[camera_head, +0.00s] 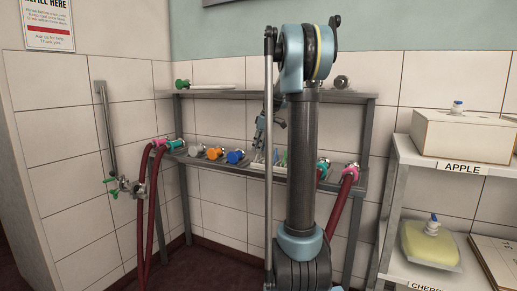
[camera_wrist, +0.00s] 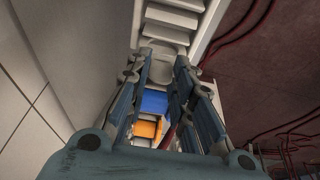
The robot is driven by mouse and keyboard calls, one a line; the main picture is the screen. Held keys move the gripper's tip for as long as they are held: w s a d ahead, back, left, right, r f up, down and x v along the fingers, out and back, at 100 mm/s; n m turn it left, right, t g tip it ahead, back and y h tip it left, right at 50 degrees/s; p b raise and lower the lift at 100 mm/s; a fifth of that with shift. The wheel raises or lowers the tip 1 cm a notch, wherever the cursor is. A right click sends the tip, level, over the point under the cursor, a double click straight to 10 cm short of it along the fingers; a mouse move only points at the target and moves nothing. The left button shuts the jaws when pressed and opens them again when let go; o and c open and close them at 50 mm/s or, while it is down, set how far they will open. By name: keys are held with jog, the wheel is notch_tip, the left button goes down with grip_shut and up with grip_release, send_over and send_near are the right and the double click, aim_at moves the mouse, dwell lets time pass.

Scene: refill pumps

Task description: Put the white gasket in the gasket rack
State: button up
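My gripper (camera_wrist: 160,68) points away from the wrist camera, its fingertips on both sides of a pale rounded piece. This looks like the white gasket (camera_wrist: 158,70), held between the fingertips; its edges blend with the pale rack beyond. The white gasket rack (camera_wrist: 207,24) has a row of slots and lies just past the fingertips. In the head view the rack (camera_head: 258,164) sits on the lower shelf, partly hidden by my arm. My gripper (camera_head: 263,138) is small there, just above the rack; the gasket cannot be made out in that view.
The lower metal shelf also holds grey, orange (camera_head: 214,153) and blue (camera_head: 235,157) capped fittings left of the rack. Red hoses (camera_head: 143,205) hang at both shelf ends. The upper shelf (camera_head: 222,94) is above. A side stand (camera_head: 462,168) with containers is at right.

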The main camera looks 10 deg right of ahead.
jog(key=o, duration=0.3)
jog(key=shift+o, duration=0.2)
jog(key=v, duration=1.2)
jog(key=shift+f, duration=0.1)
jog(key=s+a+f+m, duration=0.1)
jog(key=s+f+m, duration=0.15)
jog(key=s, duration=0.45)
jog(key=s+a+f+m, duration=0.1)
jog(key=s+f, duration=0.2)
jog(key=s, duration=0.3)
jog(key=s+f+m+h, duration=0.2)
jog(key=s+f+m, duration=0.5)
jog(key=s+f, duration=1.9)
jog(key=s+a, duration=0.1)
jog(key=s, duration=0.1)
jog(key=shift+s+h, duration=0.3)
jog(key=shift+s, duration=0.1)
